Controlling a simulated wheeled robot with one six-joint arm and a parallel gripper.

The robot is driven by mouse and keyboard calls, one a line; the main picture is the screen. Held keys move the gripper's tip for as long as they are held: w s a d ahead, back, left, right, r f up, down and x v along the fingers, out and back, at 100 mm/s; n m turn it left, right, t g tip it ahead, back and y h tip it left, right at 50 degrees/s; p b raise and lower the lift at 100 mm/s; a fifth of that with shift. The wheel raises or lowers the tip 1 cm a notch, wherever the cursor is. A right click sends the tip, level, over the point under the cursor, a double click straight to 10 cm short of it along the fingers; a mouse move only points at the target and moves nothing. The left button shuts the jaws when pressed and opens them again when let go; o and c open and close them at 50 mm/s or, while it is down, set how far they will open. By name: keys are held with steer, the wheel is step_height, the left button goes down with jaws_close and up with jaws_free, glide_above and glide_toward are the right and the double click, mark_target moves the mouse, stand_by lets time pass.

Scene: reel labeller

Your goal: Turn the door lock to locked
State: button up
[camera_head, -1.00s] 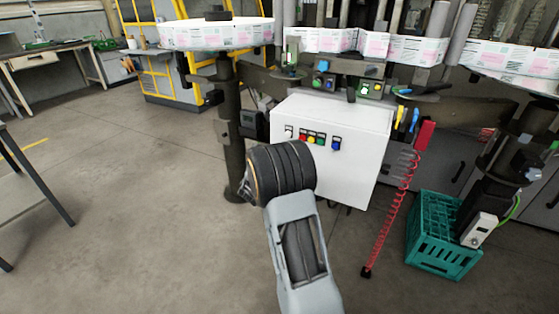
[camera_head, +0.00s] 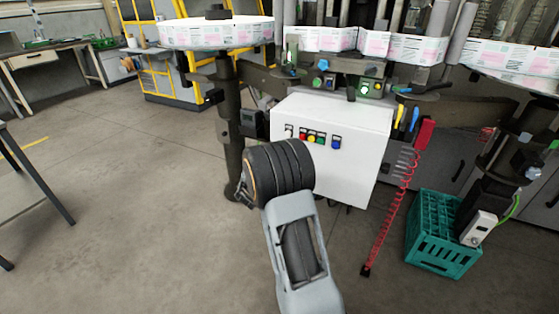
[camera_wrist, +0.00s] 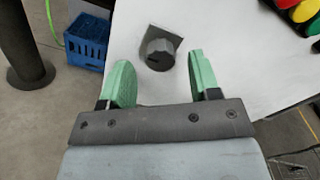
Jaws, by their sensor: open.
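The door lock is a dark grey round knob (camera_wrist: 159,55) on a grey plate on the white cabinet door. In the wrist view it lies just beyond and between the two green fingertips of my gripper (camera_wrist: 162,76). The gripper is open, with a finger on each side and nothing held. The fingers appear apart from the knob. The white cabinet (camera_head: 352,150) stands under the machine in the head view. There my dark wrist covers part of its front and hides the gripper and the knob.
Coloured buttons (camera_head: 316,140) sit on the cabinet front, and some show at the wrist view's upper right (camera_wrist: 300,12). A teal crate (camera_head: 443,240) and a red coiled hose (camera_head: 392,215) stand to the right. A dark post (camera_head: 229,130) is left of the cabinet.

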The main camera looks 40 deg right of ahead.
steer(key=p+v, duration=0.1)
steer(key=v, duration=1.1)
steer(key=s+d+f+m+g+y, duration=0.1)
steer(key=s+f+m+g, duration=0.35)
steer(key=m, duration=0.25)
steer(key=s+a+r+m+g+y+p, duration=0.35)
steer(key=s+m+g+y+p, duration=0.2)
steer(key=s+m, duration=0.5)
steer(key=s+a+r+m+t+y+p, duration=0.1)
steer(key=a+r+m+y+p, duration=0.3)
steer(key=r, duration=0.8)
steer(key=s+a+r+m+t+y+p, duration=0.2)
steer(key=a+r+m+t+y+p, duration=0.2)
steer(key=a+r+m+p, duration=0.4)
step_height(320, 180, up, 5)
steer(key=shift+s+a+r+m+y+p, duration=0.15)
steer(key=shift+s+m+y+p, duration=0.35)
steer(key=shift+p, duration=0.65)
